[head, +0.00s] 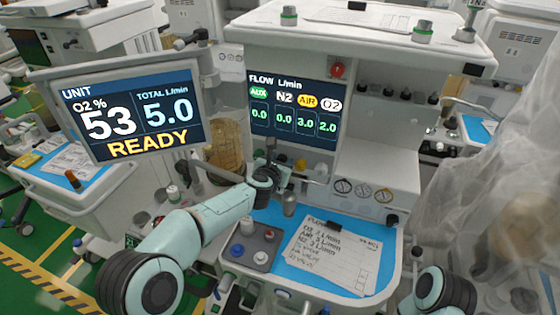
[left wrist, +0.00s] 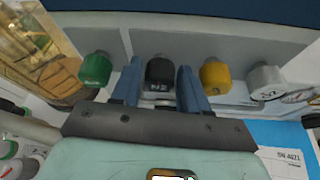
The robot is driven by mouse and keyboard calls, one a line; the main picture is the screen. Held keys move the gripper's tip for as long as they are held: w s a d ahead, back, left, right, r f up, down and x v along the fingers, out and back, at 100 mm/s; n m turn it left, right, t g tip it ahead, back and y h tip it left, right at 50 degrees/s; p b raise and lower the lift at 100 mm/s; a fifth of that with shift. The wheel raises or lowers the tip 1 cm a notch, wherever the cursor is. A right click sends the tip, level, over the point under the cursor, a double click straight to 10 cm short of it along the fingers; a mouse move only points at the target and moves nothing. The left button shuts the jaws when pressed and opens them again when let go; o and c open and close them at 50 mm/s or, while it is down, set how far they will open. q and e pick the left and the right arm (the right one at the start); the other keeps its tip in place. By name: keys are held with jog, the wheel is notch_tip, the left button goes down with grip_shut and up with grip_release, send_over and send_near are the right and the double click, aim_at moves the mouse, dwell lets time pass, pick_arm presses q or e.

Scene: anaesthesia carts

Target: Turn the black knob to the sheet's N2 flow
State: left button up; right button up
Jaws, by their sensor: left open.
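The black knob (left wrist: 159,73), marked N2, sits on the machine's front panel between a green and a yellow knob in the left wrist view. My left gripper (left wrist: 157,88) is open, with one blue finger on each side of the black knob; I cannot tell whether they touch it. In the head view my left gripper (head: 270,160) is below the flow display (head: 292,110) and hides the knob. The display reads AUX 0.0, N2 0.0, AIR 3.0 and O2 2.0.
A tilted unit screen (head: 130,110) reads O2 53, total 5.0, READY. A clear plastic cover (head: 480,170) hangs at the right.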

pick_arm(q)
jog(key=c, duration=0.8)
jog(key=shift+o, duration=0.2)
jog(key=shift+a+n+h, duration=0.15)
jog(key=shift+n+h, duration=0.55)
jog(key=shift+n, duration=0.3)
jog(key=shift+n+g+h+b, duration=0.4)
jog(key=shift+n+h, duration=0.6)
jog(key=shift+n, duration=0.3)
jog(key=o, duration=0.8)
jog(key=shift+c, duration=0.2)
